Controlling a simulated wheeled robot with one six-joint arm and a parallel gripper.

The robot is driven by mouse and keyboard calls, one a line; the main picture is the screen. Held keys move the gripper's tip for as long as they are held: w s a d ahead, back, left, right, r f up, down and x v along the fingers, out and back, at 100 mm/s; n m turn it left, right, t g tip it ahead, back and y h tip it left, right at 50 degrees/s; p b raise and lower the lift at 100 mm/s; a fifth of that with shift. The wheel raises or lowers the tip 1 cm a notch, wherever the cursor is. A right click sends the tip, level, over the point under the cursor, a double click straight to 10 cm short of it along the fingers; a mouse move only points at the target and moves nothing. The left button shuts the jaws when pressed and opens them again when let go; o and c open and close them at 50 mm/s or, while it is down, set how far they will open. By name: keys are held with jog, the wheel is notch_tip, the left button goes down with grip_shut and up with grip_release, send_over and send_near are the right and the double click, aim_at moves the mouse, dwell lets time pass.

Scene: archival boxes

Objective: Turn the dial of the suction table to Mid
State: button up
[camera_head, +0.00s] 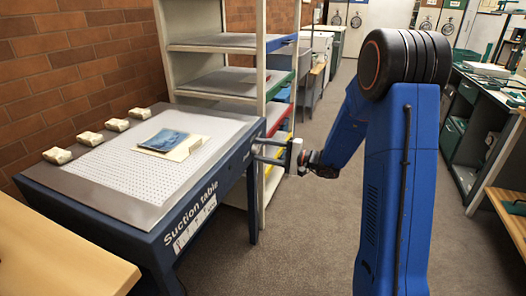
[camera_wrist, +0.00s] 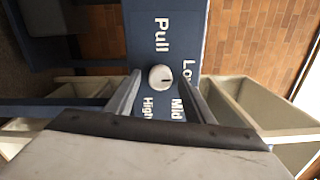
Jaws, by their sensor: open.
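The suction table (camera_head: 105,195) stands at left in the head view, its name on the blue front. In the wrist view its blue panel (camera_wrist: 140,50) carries a round white dial (camera_wrist: 160,78) with a small dark mark. The words Pull, Low, Mid and High surround the dial; Mid (camera_wrist: 178,109) is at its lower right. I cannot tell for certain which word the mark points at. My gripper (camera_head: 262,149) is at the table's right side in the head view. In the wrist view its open fingers (camera_wrist: 161,92) stand left and right of the dial, apparently not touching it.
A photograph on a pale board (camera_head: 172,145) and several small cream blocks (camera_head: 88,138) lie on the table top. A shelf unit (camera_head: 225,45) stands close behind the table. A wooden surface (camera_head: 50,250) is at front left. The floor (camera_head: 300,235) right of the table is clear.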

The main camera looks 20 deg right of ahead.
jog(key=c, duration=1)
jog(key=shift+c, duration=0.2)
jog(key=shift+m, duration=0.3)
jog(key=m, duration=1.1)
jog(key=shift+f, duration=0.1)
jog(key=shift+s, duration=0.1)
jog(key=o, duration=1)
